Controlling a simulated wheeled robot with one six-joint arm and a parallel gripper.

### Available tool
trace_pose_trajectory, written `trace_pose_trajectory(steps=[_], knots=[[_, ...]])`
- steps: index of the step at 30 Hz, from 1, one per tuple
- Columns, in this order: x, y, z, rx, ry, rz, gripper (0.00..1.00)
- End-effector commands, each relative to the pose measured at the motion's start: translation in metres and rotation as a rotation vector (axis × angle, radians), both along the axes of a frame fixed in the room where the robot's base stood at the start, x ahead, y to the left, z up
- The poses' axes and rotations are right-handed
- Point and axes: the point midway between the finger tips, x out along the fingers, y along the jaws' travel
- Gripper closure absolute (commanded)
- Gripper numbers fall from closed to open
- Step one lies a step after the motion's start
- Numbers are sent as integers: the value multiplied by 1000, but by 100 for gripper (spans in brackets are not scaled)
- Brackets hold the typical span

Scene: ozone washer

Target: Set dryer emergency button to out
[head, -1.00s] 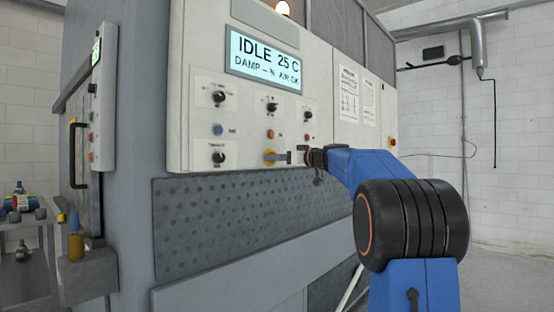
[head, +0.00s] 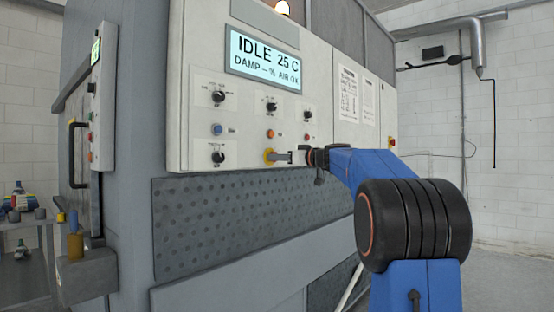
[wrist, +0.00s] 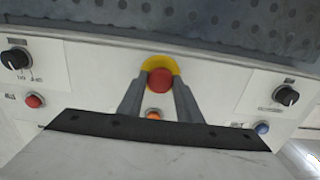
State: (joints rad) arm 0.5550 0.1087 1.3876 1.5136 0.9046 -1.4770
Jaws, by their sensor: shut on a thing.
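The dryer emergency button (wrist: 160,80) is a red mushroom head on a yellow base, low on the pale control panel. In the wrist view the fingers of my gripper (wrist: 160,88) reach to both sides of the red head and are shut on it. In the head view my gripper (head: 290,156) comes in from the right, its fingertips at the yellow base of the button (head: 269,156). Whether the button is in or out cannot be told.
The dryer panel (head: 245,115) carries several black knobs, small coloured buttons and a lit display (head: 263,61) reading "IDLE 25 C". A dotted grey plate (head: 230,215) lies below. A small side table (head: 25,222) with bottles stands at far left.

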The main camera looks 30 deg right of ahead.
Motion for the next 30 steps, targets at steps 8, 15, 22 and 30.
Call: trace_pose_trajectory(steps=[8, 15, 22, 30], knots=[[-1, 0, 0, 0, 1, 1, 50], [-2, -1, 0, 0, 1, 0, 50], [-25, -10, 0, -1, 0, -2, 50], [-75, -29, 0, 0, 1, -3, 50]])
